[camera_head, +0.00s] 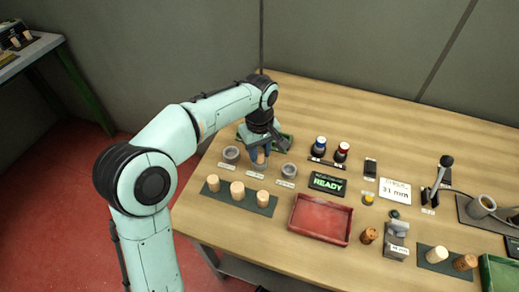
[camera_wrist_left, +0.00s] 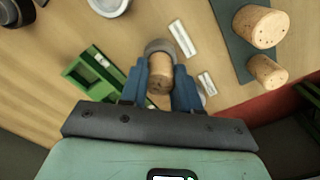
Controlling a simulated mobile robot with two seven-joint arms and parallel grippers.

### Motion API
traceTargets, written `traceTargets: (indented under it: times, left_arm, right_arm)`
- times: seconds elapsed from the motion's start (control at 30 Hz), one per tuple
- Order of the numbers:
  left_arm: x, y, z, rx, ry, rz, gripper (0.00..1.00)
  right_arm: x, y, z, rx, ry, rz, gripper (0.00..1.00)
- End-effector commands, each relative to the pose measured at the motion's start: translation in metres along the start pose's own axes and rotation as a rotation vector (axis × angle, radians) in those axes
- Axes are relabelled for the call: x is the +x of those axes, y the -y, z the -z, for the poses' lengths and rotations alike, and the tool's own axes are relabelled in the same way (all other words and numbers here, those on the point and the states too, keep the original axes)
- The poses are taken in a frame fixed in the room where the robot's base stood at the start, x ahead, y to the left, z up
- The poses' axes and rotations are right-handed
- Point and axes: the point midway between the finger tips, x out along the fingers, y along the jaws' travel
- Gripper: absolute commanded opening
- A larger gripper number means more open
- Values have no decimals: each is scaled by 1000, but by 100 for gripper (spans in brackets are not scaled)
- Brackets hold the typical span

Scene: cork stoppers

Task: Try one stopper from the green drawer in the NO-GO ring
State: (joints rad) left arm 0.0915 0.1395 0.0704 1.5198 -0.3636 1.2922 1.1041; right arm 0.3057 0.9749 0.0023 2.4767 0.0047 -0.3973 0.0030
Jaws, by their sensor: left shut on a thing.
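My left gripper (camera_head: 261,152) is shut on a cork stopper (camera_head: 261,158), pointing down. In the left wrist view the stopper (camera_wrist_left: 159,85) sits between the blue fingers (camera_wrist_left: 160,88). A grey ring (camera_wrist_left: 158,46) shows just beyond the stopper; I cannot tell whether they touch. In the head view one grey ring (camera_head: 231,154) stands left of the gripper and another (camera_head: 289,170) to its right. Their labels are too small to read, so I cannot tell which is NO-GO. The green drawer (camera_head: 286,144) is behind the gripper, partly hidden; it also shows in the wrist view (camera_wrist_left: 80,75).
A dark mat (camera_head: 212,190) with three corks lies in front of the rings. A red tray (camera_head: 320,219) lies to its right. A READY sign (camera_head: 327,184), two stamps and a white card (camera_head: 395,191) stand farther right. Bare table lies behind the stamps.

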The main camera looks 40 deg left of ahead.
Motion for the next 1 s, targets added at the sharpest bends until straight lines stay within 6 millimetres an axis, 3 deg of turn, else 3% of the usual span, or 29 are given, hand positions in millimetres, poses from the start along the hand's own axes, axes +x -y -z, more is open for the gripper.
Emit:
traceTargets:
  times: [0.07,0.1,0.17,0.2,0.57,0.67,1.0]
  left_arm:
    - [1,0,0,0,0,0,3]
    - [1,0,0,0,0,0,38]
    - [1,0,0,0,0,0,57]
    - [1,0,0,0,0,0,61]
    - [-4,0,0,0,-1,-1,61]
    - [-18,-1,0,0,-1,-3,61]
    - [-95,-1,0,1,-2,-4,61]
  right_arm:
    - [1,0,0,0,0,0,23]
    - [1,0,0,0,0,0,23]
    - [0,0,0,0,0,0,23]
    - [0,0,0,0,0,0,23]
    - [-1,1,1,0,-3,1,23]
    - [-4,1,-1,0,1,0,23]
    - [-19,4,-7,1,18,-4,23]
